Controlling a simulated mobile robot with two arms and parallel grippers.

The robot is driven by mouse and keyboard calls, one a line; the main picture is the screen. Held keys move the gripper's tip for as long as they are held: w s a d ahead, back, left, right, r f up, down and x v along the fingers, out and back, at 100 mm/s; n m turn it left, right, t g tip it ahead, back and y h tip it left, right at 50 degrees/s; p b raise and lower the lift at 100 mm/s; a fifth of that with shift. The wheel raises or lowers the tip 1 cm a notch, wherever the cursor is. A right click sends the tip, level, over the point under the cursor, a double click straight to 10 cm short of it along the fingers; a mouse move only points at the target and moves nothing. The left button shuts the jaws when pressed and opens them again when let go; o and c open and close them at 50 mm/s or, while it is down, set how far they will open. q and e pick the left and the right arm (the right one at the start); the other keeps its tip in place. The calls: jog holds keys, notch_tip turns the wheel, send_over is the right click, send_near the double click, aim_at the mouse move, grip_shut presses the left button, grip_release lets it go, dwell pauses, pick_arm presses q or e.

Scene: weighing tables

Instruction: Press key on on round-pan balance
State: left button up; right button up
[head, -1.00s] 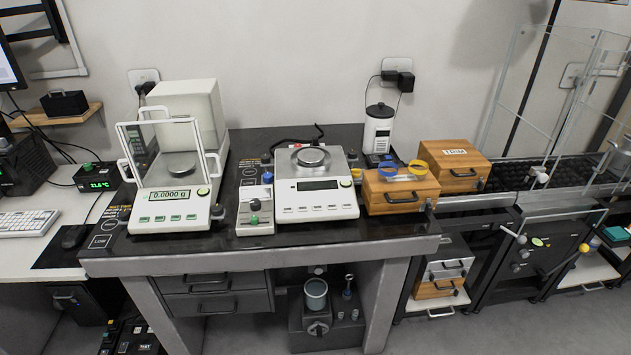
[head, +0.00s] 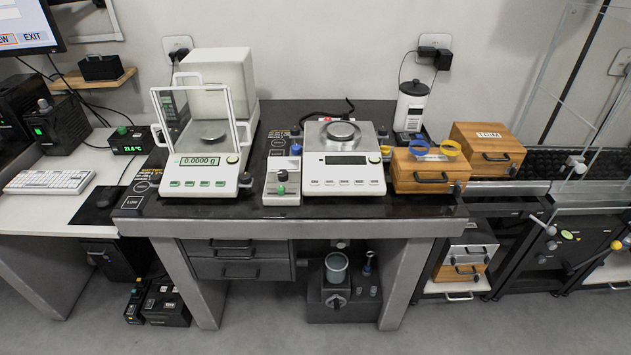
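The round-pan balance (head: 343,172) stands on the dark weighing table (head: 420,206), right of the table's middle. It has a white body, a round metal pan (head: 340,133) on top and a dark display (head: 346,160) that shows no digits. A row of small keys (head: 342,184) runs along its front; their labels are too small to read. Neither of my grippers is in the head view.
A balance with a glass draft shield (head: 205,165) stands to the left, reading 0.0000 g. Wooden boxes (head: 430,172) stand to the right. The floor before the table is clear.

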pick_arm(q)
grip_shut()
dwell(1.8)
